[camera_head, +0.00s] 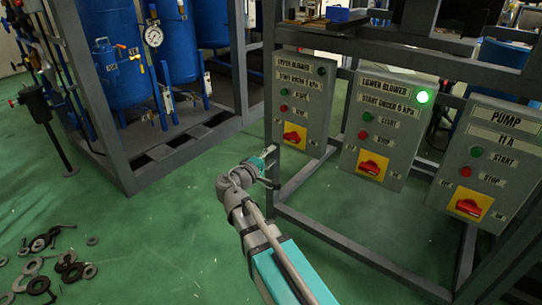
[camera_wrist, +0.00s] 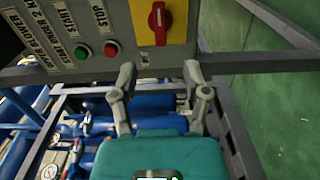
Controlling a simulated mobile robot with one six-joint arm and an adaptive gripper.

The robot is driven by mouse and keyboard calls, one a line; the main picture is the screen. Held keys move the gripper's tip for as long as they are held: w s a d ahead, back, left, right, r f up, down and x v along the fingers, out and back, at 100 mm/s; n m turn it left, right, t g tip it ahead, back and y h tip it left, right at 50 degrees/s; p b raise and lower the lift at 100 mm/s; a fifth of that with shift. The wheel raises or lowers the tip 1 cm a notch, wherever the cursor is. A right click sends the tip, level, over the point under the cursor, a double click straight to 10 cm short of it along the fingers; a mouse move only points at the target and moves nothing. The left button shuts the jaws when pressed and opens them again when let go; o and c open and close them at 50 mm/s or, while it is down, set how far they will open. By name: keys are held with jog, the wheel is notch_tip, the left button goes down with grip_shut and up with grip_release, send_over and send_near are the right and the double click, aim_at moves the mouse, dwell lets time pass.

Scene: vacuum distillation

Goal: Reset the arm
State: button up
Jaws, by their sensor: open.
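My gripper (camera_wrist: 160,80) is open and empty in the wrist view, its two grey fingers spread apart below a control box (camera_wrist: 90,30) with a red rotary switch (camera_wrist: 158,22) on a yellow plate. In the head view my gripper (camera_head: 270,165) is at the end of my arm, low in front of the upper blower box (camera_head: 302,105). The fingers look small there. In the wrist view the fingertips lie just under the switch plate; I cannot tell whether they touch the box.
The lower blower box (camera_head: 380,130), with a lit green lamp (camera_head: 422,97), and the pump box (camera_head: 492,165) stand to the right on a grey frame (camera_head: 340,238). Blue tanks (camera_head: 120,75) stand at the back left.

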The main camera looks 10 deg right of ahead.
jog(key=s+d+f+m+g+y+p, duration=0.6)
jog(key=s+d+f+g, duration=0.2)
jog(key=s+d+g, duration=0.15)
jog(key=s+a+m+g+y+p, duration=0.3)
jog(key=s+y+p, duration=0.1)
jog(key=s+y, duration=0.4)
notch_tip(320, 180, up, 38)
jog(key=h+p, duration=0.1)
jog(key=p, duration=3.7)
jog(key=shift+s+d+f, duration=0.15)
jog(key=shift+d+f, duration=0.05)
jog(key=shift+f, duration=0.05)
jog(key=shift+f, duration=0.1)
